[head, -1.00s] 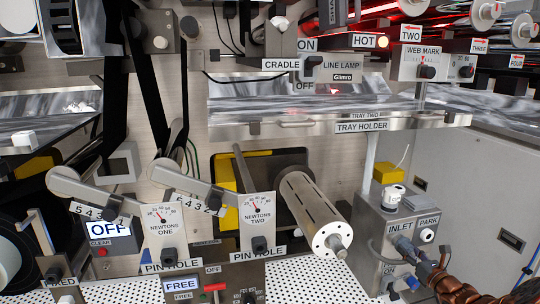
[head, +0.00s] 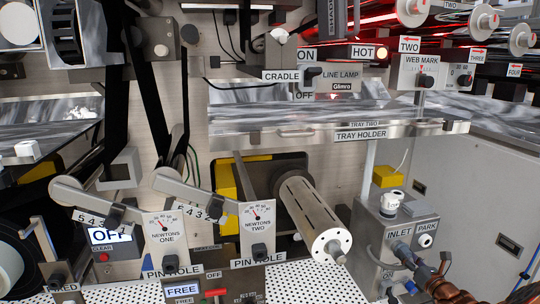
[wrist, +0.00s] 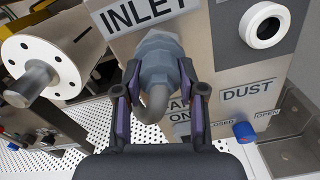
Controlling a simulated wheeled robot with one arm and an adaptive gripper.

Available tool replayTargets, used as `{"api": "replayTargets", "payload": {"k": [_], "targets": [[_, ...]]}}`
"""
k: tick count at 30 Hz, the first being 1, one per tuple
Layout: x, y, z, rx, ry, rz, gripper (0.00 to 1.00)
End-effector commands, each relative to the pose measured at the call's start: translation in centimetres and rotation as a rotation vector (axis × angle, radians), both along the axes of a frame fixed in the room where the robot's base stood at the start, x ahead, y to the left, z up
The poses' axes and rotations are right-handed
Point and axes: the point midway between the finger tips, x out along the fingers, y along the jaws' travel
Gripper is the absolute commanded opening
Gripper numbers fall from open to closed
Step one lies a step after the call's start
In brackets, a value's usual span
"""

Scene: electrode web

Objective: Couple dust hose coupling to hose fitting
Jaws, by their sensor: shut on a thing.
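The grey-blue hex dust hose coupling (wrist: 158,65) is at the front of the box, just below the INLET label (wrist: 145,12), with a grey hose curving down from it. My gripper (wrist: 160,88) is shut on the coupling, one purple-sided finger on each side. In the head view, the coupling (head: 402,250) shows beside the INLET label (head: 398,235). The fitting is hidden behind the coupling, so I cannot tell whether the two are joined.
A white ring port (wrist: 265,25) is right of the coupling, by the PARK label (head: 428,228) in the head view. Below it are a DUST label (wrist: 248,92) and a blue knob (wrist: 245,132). A slotted metal roller (head: 312,215) stands left of the box, above a perforated white surface.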

Motion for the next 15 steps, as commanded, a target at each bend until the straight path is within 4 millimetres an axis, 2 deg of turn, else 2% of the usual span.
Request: {"api": "replayTargets", "payload": {"k": [15], "targets": [[-0.04, 0.04, -0.07, 0.099, 0.026, 0.000, 0.00]]}}
